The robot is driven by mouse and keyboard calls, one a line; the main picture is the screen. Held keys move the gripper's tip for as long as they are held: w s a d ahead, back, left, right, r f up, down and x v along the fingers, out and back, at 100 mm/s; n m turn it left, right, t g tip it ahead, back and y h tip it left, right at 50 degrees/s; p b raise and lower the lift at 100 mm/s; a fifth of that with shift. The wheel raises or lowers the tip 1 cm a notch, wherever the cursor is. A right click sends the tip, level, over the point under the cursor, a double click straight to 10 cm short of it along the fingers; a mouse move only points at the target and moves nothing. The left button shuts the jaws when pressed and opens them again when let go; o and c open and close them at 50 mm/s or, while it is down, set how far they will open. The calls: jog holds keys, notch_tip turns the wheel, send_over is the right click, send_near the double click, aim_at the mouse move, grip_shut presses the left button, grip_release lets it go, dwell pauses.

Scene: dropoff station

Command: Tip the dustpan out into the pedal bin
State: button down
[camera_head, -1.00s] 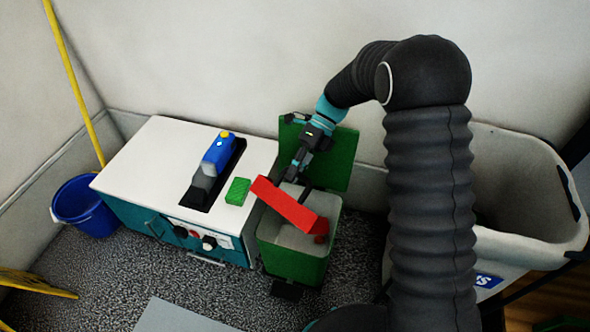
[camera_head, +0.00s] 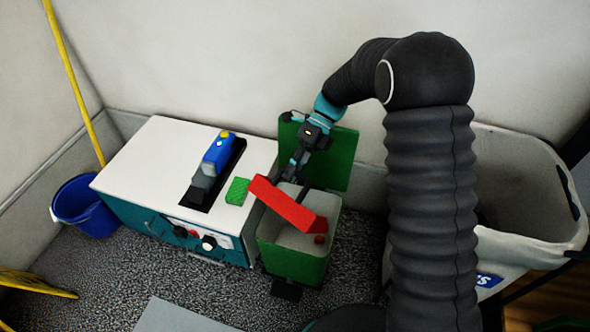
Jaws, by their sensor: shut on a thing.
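The red dustpan (camera_head: 287,204) is tilted over the open mouth of the green pedal bin (camera_head: 289,262), its left end higher than its right. My gripper (camera_head: 298,172) is above the back of the bin and shut on the dustpan's handle, which is mostly hidden by the fingers. The bin's green lid (camera_head: 338,165) stands open behind, and its grey inside shows. A small red piece (camera_head: 319,239) shows inside the bin by its right wall, below the dustpan's lower end. I cannot tell whether anything lies on the dustpan.
A white-topped cabinet (camera_head: 150,160) stands left of the bin, bearing a blue-and-grey device (camera_head: 212,160) and a green sponge (camera_head: 237,191). A blue bucket (camera_head: 83,207) is at far left. A large pale tub (camera_head: 520,240) stands right, behind my arm.

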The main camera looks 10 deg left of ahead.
dwell(0.3)
notch_tip(320, 180, up, 3)
jog(key=t+h, duration=0.1)
jog(key=t, duration=0.1)
jog(key=t+h, duration=0.1)
jog(key=t, duration=0.2)
jog(key=shift+f+h, duration=0.1)
jog(key=shift+h, duration=0.2)
jog(key=r+t+h, duration=0.1)
jog(key=t, duration=0.2)
jog(key=shift+r+t+h, duration=0.35)
jog(key=shift+t+h, duration=0.05)
jog(key=shift+r+t+h+b, duration=0.3)
jog(key=shift+t+b, duration=0.2)
